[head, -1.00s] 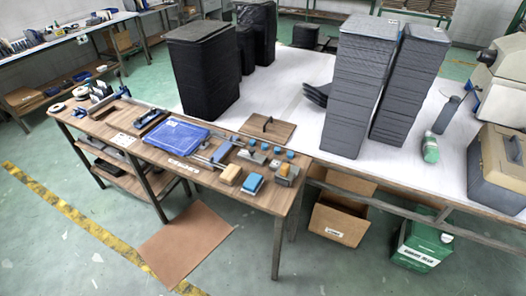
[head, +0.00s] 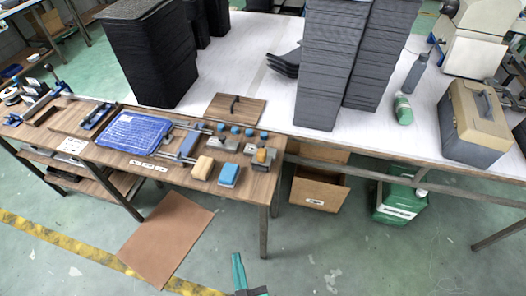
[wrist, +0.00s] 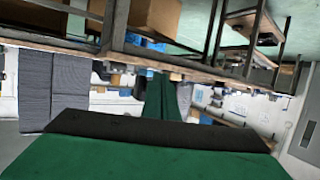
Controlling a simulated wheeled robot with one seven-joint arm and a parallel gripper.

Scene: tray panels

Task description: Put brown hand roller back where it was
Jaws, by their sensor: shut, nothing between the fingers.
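I cannot pick out the brown hand roller for certain in either view. Small tools and blocks lie on the wooden work table (head: 262,193) in the head view, too small to name surely. My gripper (head: 238,268) shows as a teal tip at the bottom of the head view, in front of the table and apart from it. It is shut and empty. In the wrist view its green fingers (wrist: 165,97) point toward the table edge and shelving, which appear upside down.
A blue mat (head: 150,132), a tan block (head: 203,167) and a blue block (head: 229,175) lie on the work table. Tall dark stacks (head: 330,60) and a toolbox (head: 478,122) stand on the white table behind. A brown sheet (head: 165,238) lies on the floor. The floor at front right is open.

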